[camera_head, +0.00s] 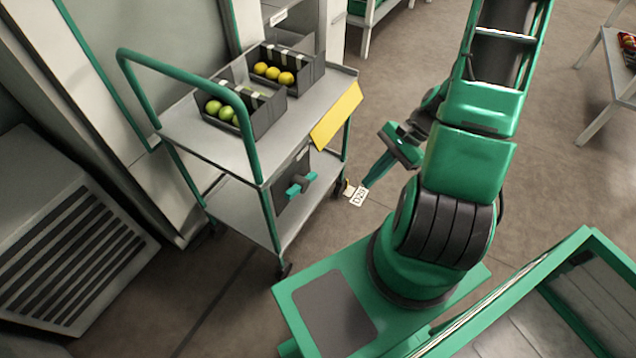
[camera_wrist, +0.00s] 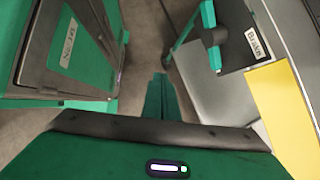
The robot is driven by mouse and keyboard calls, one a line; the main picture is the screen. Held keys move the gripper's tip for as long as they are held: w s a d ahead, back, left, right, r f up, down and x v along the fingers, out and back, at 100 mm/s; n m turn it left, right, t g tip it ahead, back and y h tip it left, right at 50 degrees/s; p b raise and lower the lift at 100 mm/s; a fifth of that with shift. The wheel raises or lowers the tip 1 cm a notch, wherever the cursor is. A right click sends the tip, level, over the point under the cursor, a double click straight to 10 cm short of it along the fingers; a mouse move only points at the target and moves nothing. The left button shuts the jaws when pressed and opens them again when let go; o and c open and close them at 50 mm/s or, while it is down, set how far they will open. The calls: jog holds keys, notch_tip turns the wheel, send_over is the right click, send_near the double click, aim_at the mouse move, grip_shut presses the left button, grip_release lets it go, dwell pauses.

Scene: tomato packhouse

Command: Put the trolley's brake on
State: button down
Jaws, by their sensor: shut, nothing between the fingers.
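The trolley (camera_head: 185,133) is a grey two-shelf cart with a green push handle, standing left of my arm. On its side, between the shelves, a dark panel carries the brake lever (camera_head: 300,183), a teal bar on a dark hub. The lever also shows at the upper right of the wrist view (camera_wrist: 216,58), beside a label reading "Brake" (camera_wrist: 258,43). My gripper (camera_head: 368,183) is shut and empty, pointing down just right of the trolley and apart from the lever. In the wrist view its fingers (camera_wrist: 161,80) are together at the centre.
A yellow sheet (camera_head: 337,116) hangs from the trolley's top edge near the lever. Dark boxes of green fruit (camera_head: 268,118) and yellow fruit (camera_head: 309,72) stand on the top shelf. A white tag (camera_head: 358,194) shows near the trolley's corner. A louvred unit (camera_head: 62,245) stands left.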

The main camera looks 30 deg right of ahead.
jog(key=w+a+f+m+t+y, duration=0.1)
jog(key=w+a+f+m+t, duration=0.1)
jog(key=f+m+t, duration=0.2)
jog(key=w+a+f+m+t, duration=0.2)
jog(key=f+m+t, duration=0.2)
jog(key=m, duration=0.7)
notch_tip(320, 180, down, 3)
jog(key=shift+w+r+y, duration=0.1)
jog(key=shift+w+y, duration=0.25)
jog(key=shift+y, duration=0.05)
jog(key=w+a+f, duration=0.1)
jog(key=w+a, duration=0.4)
jog(key=w, duration=0.3)
dwell(0.6)
